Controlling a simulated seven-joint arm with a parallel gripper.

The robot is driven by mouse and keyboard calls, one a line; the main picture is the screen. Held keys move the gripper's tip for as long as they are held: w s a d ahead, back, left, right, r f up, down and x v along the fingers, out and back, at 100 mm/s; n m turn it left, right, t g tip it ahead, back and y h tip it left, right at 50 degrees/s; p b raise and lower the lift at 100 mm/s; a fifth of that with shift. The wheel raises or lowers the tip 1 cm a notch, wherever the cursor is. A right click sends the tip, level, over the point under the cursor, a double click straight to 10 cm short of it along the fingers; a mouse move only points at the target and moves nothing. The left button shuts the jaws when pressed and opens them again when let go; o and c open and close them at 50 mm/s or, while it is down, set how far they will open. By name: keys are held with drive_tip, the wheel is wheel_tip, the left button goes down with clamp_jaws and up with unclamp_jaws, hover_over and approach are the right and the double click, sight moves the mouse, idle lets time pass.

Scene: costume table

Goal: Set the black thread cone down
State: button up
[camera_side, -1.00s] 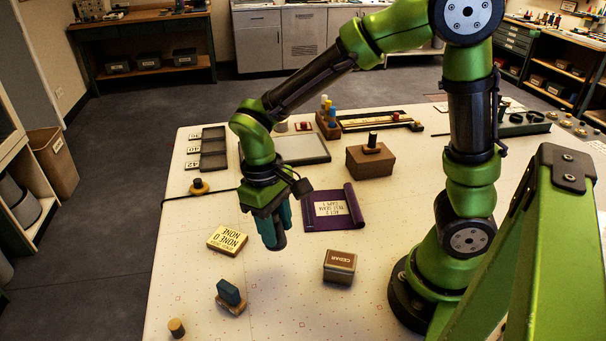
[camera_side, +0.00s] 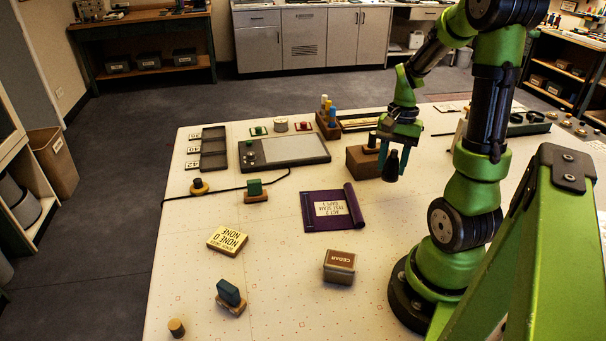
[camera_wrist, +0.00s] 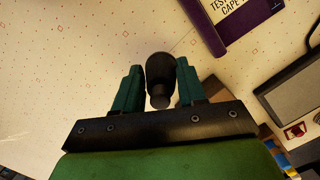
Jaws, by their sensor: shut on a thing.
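The black thread cone (camera_side: 391,167) is in my gripper (camera_side: 392,158), near the right side of the wooden block in the side view. My gripper is shut on the cone, with a teal finger on each side. In the wrist view the cone (camera_wrist: 160,78) shows between the two fingers (camera_wrist: 158,88). It looks upright in the side view and seems held above the table; its gap to the table is hard to judge. A brown wooden block (camera_side: 360,163) with a black peg-like top (camera_side: 372,141) stands just left of my gripper.
A purple cloth roll (camera_side: 334,208) with a label lies left of the gripper. A cedar box (camera_side: 339,266) stands nearer the front. A grey tablet (camera_side: 290,150) and a holder with coloured spools (camera_side: 327,122) are behind. White table is clear between the cedar box and my gripper.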

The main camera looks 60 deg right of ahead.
drive_tip(key=shift+s+d+f+m, duration=0.15)
drive_tip(key=shift+s+d+m, duration=0.3)
drive_tip(key=shift+s+m, duration=0.25)
drive_tip(key=shift+s+a+f, duration=0.1)
drive_tip(key=shift+s+f, duration=0.05)
drive_tip(key=shift+f, duration=0.2)
wheel_tip(320, 180, down, 8)
drive_tip(key=shift+r, duration=0.25)
drive_tip(key=o, duration=1)
drive_tip(key=shift+f, duration=0.1)
drive_tip(key=shift+o, duration=0.2)
